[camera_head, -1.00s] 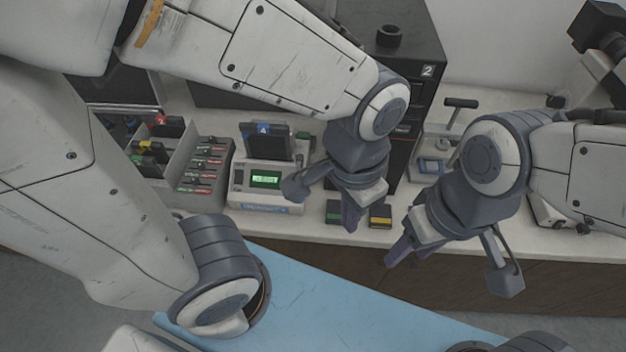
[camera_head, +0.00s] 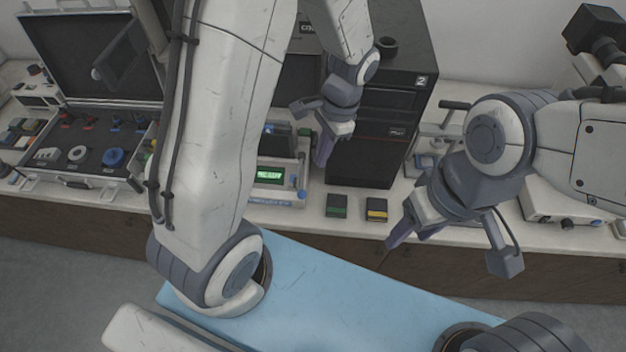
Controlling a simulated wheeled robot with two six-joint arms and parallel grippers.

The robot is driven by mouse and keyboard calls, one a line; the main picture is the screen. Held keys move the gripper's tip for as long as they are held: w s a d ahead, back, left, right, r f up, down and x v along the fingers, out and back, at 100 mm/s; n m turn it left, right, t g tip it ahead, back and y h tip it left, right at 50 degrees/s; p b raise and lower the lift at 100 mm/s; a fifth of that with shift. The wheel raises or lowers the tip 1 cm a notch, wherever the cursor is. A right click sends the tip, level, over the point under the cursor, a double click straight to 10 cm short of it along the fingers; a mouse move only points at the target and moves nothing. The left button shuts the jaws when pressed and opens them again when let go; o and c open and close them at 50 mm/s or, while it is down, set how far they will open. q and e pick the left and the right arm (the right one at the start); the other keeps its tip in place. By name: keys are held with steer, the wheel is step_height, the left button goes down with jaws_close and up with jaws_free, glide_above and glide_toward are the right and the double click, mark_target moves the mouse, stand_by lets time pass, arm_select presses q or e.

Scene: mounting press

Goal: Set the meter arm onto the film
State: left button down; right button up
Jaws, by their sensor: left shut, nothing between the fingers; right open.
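The meter (camera_head: 293,187) is a light-coloured unit with a green lit display (camera_head: 269,176), on the counter left of centre. My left forearm covers its left side. A dark part with a blue tag (camera_head: 270,128) shows behind the display, mostly hidden. I cannot make out the meter arm or the film clearly. My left gripper (camera_head: 321,162) is shut and empty, fingers down, just right of the meter in the picture; I cannot tell whether it touches it. My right gripper (camera_head: 402,232) is open and empty, above the counter's front edge, right of the yellow-topped block.
Two small blocks, green (camera_head: 337,206) and yellow (camera_head: 376,209), lie on the counter. A tall black cabinet (camera_head: 372,140) marked 2 stands behind. An open case (camera_head: 86,150) is at left, a small press (camera_head: 442,125) right of the cabinet. A blue surface (camera_head: 330,290) is in front.

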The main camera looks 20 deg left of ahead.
arm_select(q)
steer(key=p+x, duration=0.1)
steer(key=x, duration=0.8)
steer(key=shift+f+p, duration=0.3)
steer(key=shift+f, duration=0.1)
arm_select(e)
steer(key=shift+r, duration=0.85)
arm_select(q)
steer(key=shift+a, duration=0.1)
